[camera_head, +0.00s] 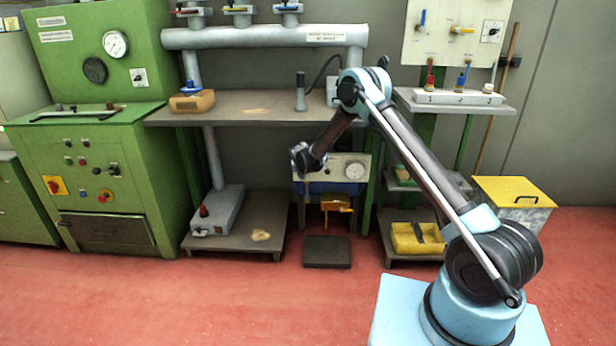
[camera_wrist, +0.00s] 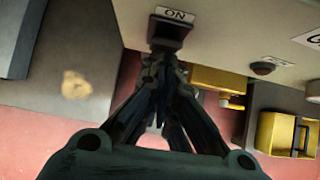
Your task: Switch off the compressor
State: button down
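The compressor unit has a pale control panel (camera_head: 340,163) with a round gauge (camera_head: 355,170), above a blue body (camera_head: 325,188) under the bench. In the wrist view, a label (camera_wrist: 175,14) reading "ON" sits on the panel, with a dark switch block (camera_wrist: 170,31) just below it. My gripper (camera_wrist: 163,62) has its fingers drawn together, tips at the lower edge of this block; I cannot tell whether they touch it. A dark red round button (camera_wrist: 268,66) is on the panel to the right. In the head view my gripper (camera_head: 303,160) is at the panel's left side.
The bench top (camera_head: 240,110) runs above the panel. A low platform (camera_head: 240,245) with a grey box (camera_head: 219,212) stands left. A dark block (camera_head: 327,252) lies on the floor in front. A shelf with a yellow tray (camera_head: 417,239) stands right.

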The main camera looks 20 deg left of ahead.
jog(key=shift+s+a+r, duration=0.1)
jog(key=shift+a+r, duration=0.05)
jog(key=shift+r, duration=0.65)
jog(key=s+f+v, duration=0.1)
jog(key=v, duration=1.2)
jog(key=shift+s+d+f, duration=0.15)
jog(key=shift+s+d, duration=0.1)
jog(key=shift+d, duration=0.05)
